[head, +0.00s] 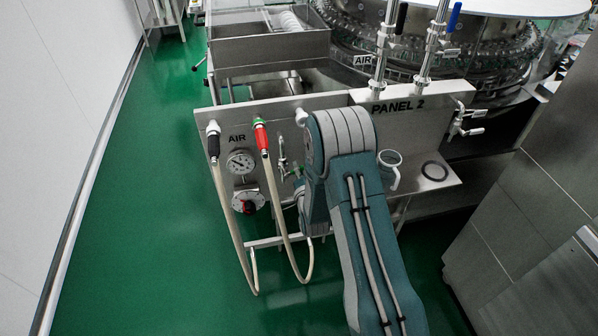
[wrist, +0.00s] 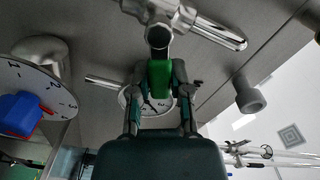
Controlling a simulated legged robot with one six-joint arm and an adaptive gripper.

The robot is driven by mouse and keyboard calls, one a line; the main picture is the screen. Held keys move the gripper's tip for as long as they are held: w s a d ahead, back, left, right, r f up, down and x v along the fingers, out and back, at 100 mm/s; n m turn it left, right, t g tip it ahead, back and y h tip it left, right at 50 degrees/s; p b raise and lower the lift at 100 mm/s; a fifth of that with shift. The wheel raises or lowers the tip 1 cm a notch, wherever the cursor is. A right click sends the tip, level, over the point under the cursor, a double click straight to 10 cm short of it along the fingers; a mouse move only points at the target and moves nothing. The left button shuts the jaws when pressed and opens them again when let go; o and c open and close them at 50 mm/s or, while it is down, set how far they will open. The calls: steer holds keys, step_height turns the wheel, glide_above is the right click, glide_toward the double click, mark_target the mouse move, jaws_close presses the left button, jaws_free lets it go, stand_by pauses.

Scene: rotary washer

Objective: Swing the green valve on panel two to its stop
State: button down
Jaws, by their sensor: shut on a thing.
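The green valve handle (wrist: 160,78) sits between the two dark fingers of my gripper (wrist: 160,90) in the wrist view. The fingers are shut on it from both sides. Its upper end meets a round metal valve body (wrist: 158,36) on a pipe fitting. My arm hides most of the valve and the gripper there. The steel panel (head: 420,135) carries the label "PANEL 2".
Left of my arm are a pressure gauge (head: 240,162), a second dial (head: 248,202), and two hoses, one with a black end (head: 213,142) and one with a red end (head: 261,137). Grey cabinets (head: 520,230) stand at right. Green floor (head: 130,220) is clear at left.

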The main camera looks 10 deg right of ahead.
mark_target(289, 173)
steer(key=n, duration=0.2)
steer(key=a+r+n, duration=0.1)
steer(key=shift+n, duration=0.4)
steer(key=n, duration=0.2)
steer(key=shift+a+r+n, duration=0.3)
steer(key=shift+a+n, duration=0.1)
steer(key=n, duration=0.2)
steer(key=a+n, duration=0.1)
steer(key=shift+r, duration=0.25)
steer(key=shift+a+n, duration=0.3)
steer(key=shift+n, duration=0.55)
steer(key=shift+a+n, duration=0.3)
steer(key=shift+n, duration=0.55)
steer(key=c, duration=0.6)
jaws_free()
steer(key=shift+o, duration=0.2)
steer(key=shift+a, duration=0.1)
steer(key=shift+r, duration=0.1)
